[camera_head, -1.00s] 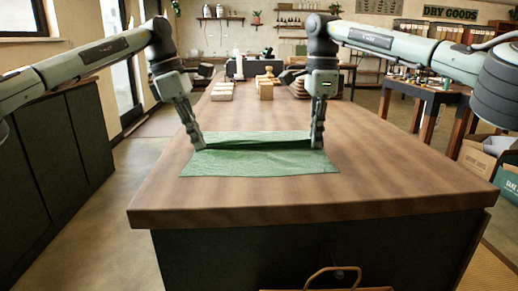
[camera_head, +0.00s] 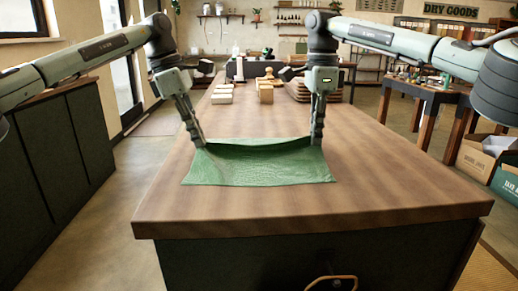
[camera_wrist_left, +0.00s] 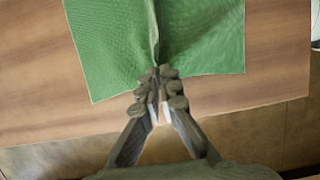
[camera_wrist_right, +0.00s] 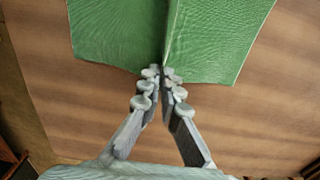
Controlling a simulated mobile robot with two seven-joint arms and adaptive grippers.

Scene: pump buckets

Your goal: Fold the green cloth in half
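The green cloth (camera_head: 260,168) lies on the wooden counter with its far edge lifted and sagging between my grippers. Its near part rests flat on the wood. My left gripper (camera_head: 200,143) is shut on the far left corner of the cloth. In the left wrist view its fingertips (camera_wrist_left: 160,76) pinch the cloth (camera_wrist_left: 200,38) at a crease. My right gripper (camera_head: 316,142) is shut on the far right corner. In the right wrist view its fingertips (camera_wrist_right: 162,74) pinch the cloth (camera_wrist_right: 210,40) at a similar crease. The underside behind the raised edge is hidden in the head view.
The wooden counter (camera_head: 400,185) is clear in front of and beside the cloth. Stacked pale blocks (camera_head: 222,93), a wooden block (camera_head: 265,88) and a stack of boards (camera_head: 300,90) stand farther back. A side table (camera_head: 425,92) and cardboard boxes (camera_head: 484,152) are to the right.

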